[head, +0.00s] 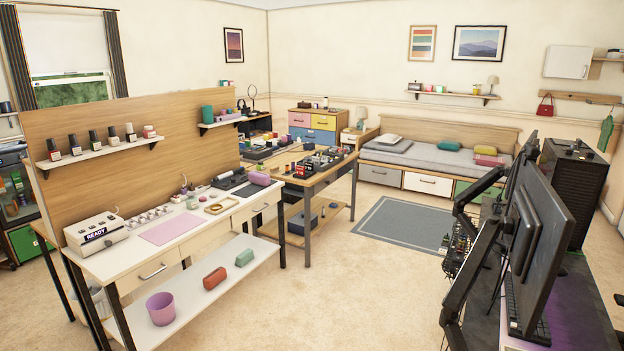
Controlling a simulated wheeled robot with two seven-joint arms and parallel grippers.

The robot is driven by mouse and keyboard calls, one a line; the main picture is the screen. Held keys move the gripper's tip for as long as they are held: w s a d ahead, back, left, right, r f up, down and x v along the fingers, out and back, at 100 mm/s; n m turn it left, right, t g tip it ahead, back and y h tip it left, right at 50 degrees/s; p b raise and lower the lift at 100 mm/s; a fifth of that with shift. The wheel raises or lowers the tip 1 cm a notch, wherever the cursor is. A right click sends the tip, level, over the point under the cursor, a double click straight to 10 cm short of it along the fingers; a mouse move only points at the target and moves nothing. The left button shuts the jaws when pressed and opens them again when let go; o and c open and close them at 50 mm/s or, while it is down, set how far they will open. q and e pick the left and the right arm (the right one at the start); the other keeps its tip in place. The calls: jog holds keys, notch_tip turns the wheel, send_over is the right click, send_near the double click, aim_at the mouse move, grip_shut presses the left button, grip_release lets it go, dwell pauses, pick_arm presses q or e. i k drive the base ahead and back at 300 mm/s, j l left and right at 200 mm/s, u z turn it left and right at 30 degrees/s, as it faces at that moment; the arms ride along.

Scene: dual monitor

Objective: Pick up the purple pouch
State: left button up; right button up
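A small purple pouch (258,178) lies at the far right end of the white worktable (215,215), beside a black roll-shaped item. It looks rounded and closed, and nothing covers it. Two similar pouches, a rust-red one (214,278) and a green one (244,257), lie on the white lower shelf of that worktable. Neither of my grippers shows in the head view.
A label machine (95,232), a pink mat (170,228) and small items occupy the worktable top. A purple bin (160,308) stands on the lower shelf. Carpet (330,290) is clear in front. A desk with dark monitors (545,240) stands at right.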

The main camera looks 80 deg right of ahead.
aim_at(259, 178)
jog(key=z, duration=2.5)
jog(key=i+z, duration=0.25)
jog(key=i, duration=1.9)
jog(key=i+u, duration=0.2)
jog(key=i, duration=0.25)
jog(key=i+l+u, duration=0.15)
jog(key=i, duration=0.25)
jog(key=i+l+u, duration=0.2)
jog(key=i, duration=0.25)
jog(key=i+l+u, duration=0.2)
jog(key=i, duration=0.2)
